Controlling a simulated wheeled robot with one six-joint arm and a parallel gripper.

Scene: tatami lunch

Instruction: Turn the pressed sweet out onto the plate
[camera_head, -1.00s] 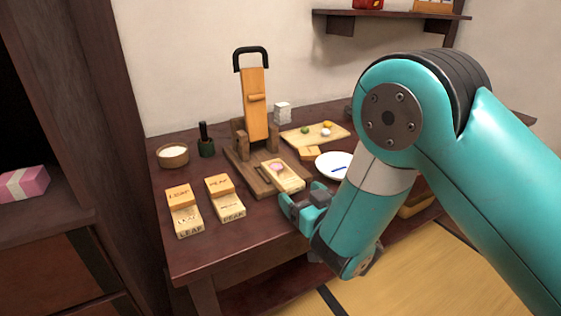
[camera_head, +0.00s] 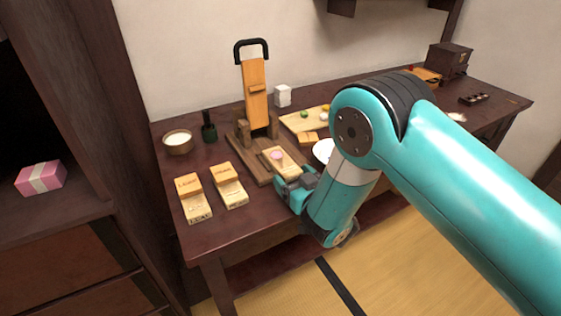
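A pink sweet (camera_head: 277,155) lies in a pale wooden mould (camera_head: 291,167) on the base of the wooden press (camera_head: 245,158). The press lever (camera_head: 256,95) stands upright with its black handle at the top. My gripper (camera_head: 287,187) is at the near end of this mould, low over the table's front part. Its fingers are small and partly hidden, so I cannot tell whether they are open or touch the mould. The white plate (camera_head: 321,150) is just right of the mould, largely hidden behind my arm.
Two moulds marked LEAF (camera_head: 198,206) and apparently PEAK (camera_head: 234,194) lie at the table's front left. A bowl of white powder (camera_head: 178,142) and a dark green pot (camera_head: 209,132) stand behind them. A board with small balls (camera_head: 294,122) lies behind the plate.

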